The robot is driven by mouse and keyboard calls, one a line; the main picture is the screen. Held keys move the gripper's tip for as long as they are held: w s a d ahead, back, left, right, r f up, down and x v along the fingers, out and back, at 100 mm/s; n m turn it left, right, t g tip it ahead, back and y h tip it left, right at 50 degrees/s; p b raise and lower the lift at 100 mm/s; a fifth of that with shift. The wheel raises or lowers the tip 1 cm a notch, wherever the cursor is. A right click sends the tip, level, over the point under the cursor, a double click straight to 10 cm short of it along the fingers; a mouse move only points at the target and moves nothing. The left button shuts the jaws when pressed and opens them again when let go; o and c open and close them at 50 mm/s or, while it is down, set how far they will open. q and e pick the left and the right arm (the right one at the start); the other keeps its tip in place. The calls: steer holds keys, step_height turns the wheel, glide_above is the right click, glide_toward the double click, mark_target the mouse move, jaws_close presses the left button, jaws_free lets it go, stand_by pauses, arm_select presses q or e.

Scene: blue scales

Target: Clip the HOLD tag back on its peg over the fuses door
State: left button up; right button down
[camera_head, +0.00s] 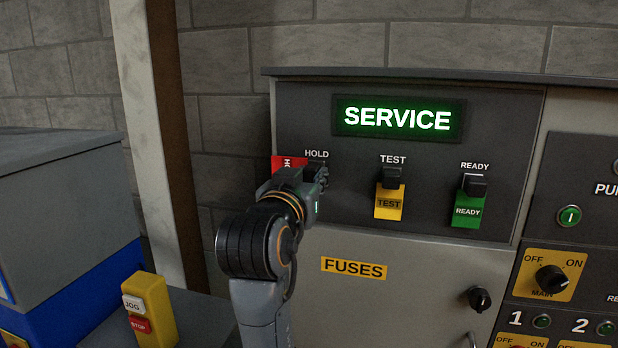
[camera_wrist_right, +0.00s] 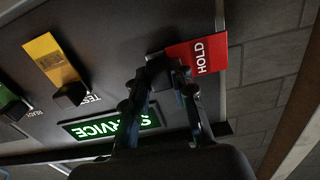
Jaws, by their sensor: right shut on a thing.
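The red HOLD tag (camera_head: 285,163) shows to the left of my right gripper (camera_head: 320,182), partly covered by it. Its lettering is turned sideways. In the right wrist view the tag (camera_wrist_right: 205,57) sticks out to the right from a dark clip end (camera_wrist_right: 157,66), with my right gripper (camera_wrist_right: 168,72) shut on that end. The printed HOLD label (camera_head: 317,154) is on the dark panel just above the gripper. The peg under it is hidden, so I cannot tell whether the tag touches it. The fuses door (camera_head: 410,262) is below, with a yellow FUSES label. My left gripper is out of view.
A yellow TEST tag (camera_head: 388,203) and a green READY tag (camera_head: 467,213) hang from dark pegs to the right. A lit SERVICE sign (camera_head: 397,118) is above. A yellow JOG/STOP box (camera_head: 150,308) stands at lower left. A post (camera_head: 155,140) rises left of the panel.

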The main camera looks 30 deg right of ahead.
steer(key=shift+w+d, duration=0.35)
steer(key=c, duration=1)
jaws_free()
step_height(320, 180, up, 10)
stand_by(0.4)
